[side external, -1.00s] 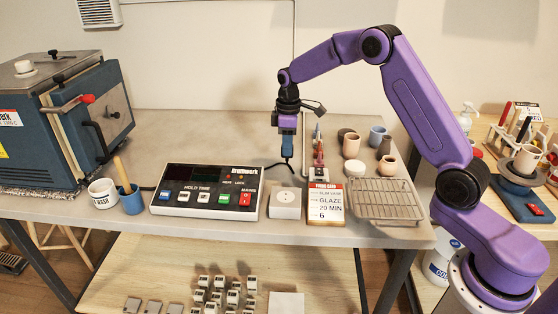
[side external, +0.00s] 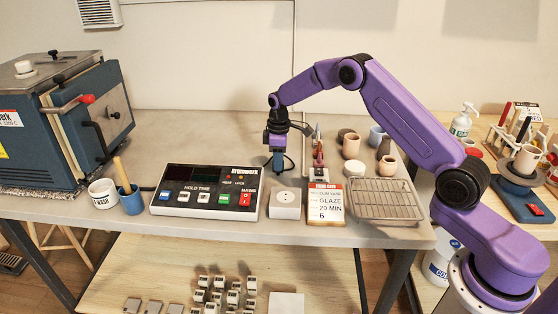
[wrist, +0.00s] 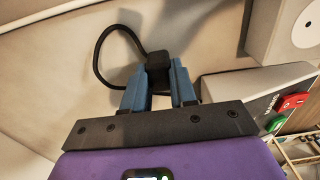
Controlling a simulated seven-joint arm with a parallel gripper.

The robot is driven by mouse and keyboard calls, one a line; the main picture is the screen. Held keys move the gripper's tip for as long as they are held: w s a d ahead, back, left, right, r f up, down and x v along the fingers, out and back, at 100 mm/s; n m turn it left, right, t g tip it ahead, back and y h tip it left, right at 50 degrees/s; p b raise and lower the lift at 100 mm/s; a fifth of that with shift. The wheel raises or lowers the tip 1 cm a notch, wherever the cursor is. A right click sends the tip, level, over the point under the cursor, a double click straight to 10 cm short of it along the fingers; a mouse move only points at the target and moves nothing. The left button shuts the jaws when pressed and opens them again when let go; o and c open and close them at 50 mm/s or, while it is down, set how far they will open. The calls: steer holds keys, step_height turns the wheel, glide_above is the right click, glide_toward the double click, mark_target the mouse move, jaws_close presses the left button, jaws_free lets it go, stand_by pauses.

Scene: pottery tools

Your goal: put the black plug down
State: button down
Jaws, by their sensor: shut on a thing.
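My gripper (side external: 277,160) points down over the table behind the white socket box. In the wrist view its two blue fingers (wrist: 159,85) are shut on the black plug (wrist: 158,66). A black cord (wrist: 101,47) loops from the plug to the left. In the side view the plug is mostly hidden by the fingers, low near the tabletop (side external: 220,142). I cannot tell whether it touches the table. The white socket box (side external: 286,204) stands in front of the gripper, apart from it; its edge also shows in the wrist view (wrist: 283,30).
The control box (side external: 207,191) with coloured buttons lies to the front left. A firing card (side external: 326,203), a wire rack (side external: 384,200) and several small pots stand to the right. A red-handled tool (side external: 318,158) is close on the gripper's right. The table behind and left is clear.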

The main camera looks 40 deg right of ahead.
steer(key=shift+s+d+f, duration=0.1)
steer(key=shift+d+f, duration=0.1)
steer(key=shift+f, duration=0.15)
steer(key=shift+f, duration=0.35)
steer(key=shift+d+f, duration=0.1)
steer(key=shift+f, duration=0.05)
steer(key=c, duration=0.9)
jaws_free()
steer(key=shift+r, duration=0.2)
